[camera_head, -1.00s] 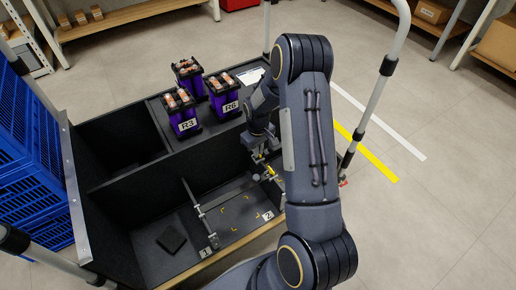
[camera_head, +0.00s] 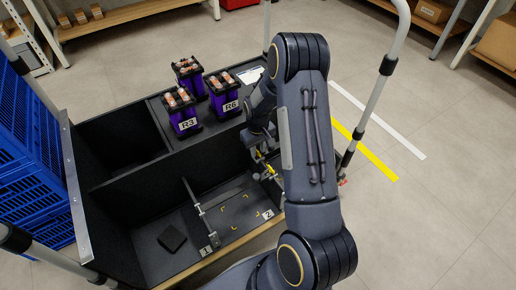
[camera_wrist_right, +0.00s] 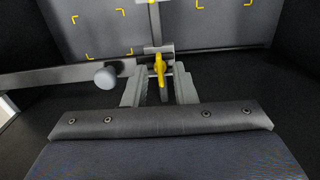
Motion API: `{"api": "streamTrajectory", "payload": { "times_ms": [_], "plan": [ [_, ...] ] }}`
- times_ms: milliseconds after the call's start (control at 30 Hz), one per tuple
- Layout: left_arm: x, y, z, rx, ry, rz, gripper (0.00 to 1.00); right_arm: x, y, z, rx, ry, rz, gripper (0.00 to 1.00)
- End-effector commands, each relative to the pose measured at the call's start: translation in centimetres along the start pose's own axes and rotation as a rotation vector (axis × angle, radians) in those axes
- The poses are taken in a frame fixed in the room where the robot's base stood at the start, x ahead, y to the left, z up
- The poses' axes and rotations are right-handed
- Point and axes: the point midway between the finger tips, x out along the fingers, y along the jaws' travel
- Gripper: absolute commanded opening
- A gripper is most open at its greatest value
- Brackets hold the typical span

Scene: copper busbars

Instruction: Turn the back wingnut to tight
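The yellow wingnut (camera_wrist_right: 160,66) sits on a metal clamp fitting in the right wrist view, its long side running up and down the picture. My right gripper (camera_wrist_right: 161,80) is open, with one grey finger on each side of the wingnut and a gap to each. Whether a finger touches it is unclear. In the head view my right gripper (camera_head: 260,158) reaches down at the right end of the front compartment, and yellow (camera_head: 270,170) shows beside it. My right arm hides part of this area. My left gripper is not in view.
A metal bar with a grey knob (camera_wrist_right: 106,78) runs left of the wingnut. A clamp bar (camera_head: 198,208) and a dark square pad (camera_head: 172,238) lie in the front compartment. Purple units, such as R3 (camera_head: 184,118) and R6 (camera_head: 225,103), stand behind the divider.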

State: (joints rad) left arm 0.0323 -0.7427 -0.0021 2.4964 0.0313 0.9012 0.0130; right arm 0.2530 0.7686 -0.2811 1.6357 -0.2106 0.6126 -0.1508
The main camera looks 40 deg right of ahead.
Motion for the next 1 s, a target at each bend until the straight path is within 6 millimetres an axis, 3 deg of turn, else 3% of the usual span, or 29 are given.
{"api": "streamTrajectory", "payload": {
  "times_ms": [333,733,1000],
  "plan": [
    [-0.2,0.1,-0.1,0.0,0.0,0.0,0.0,-0.4,0.0,0.0,-0.002,0.0,0.0,0.27],
    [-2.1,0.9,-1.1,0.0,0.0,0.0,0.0,-6.7,0.0,0.0,-0.002,0.001,0.0,0.27],
    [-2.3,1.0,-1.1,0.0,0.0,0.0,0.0,-7.8,0.0,0.0,-0.002,-0.001,0.0,0.27]
  ]
}}
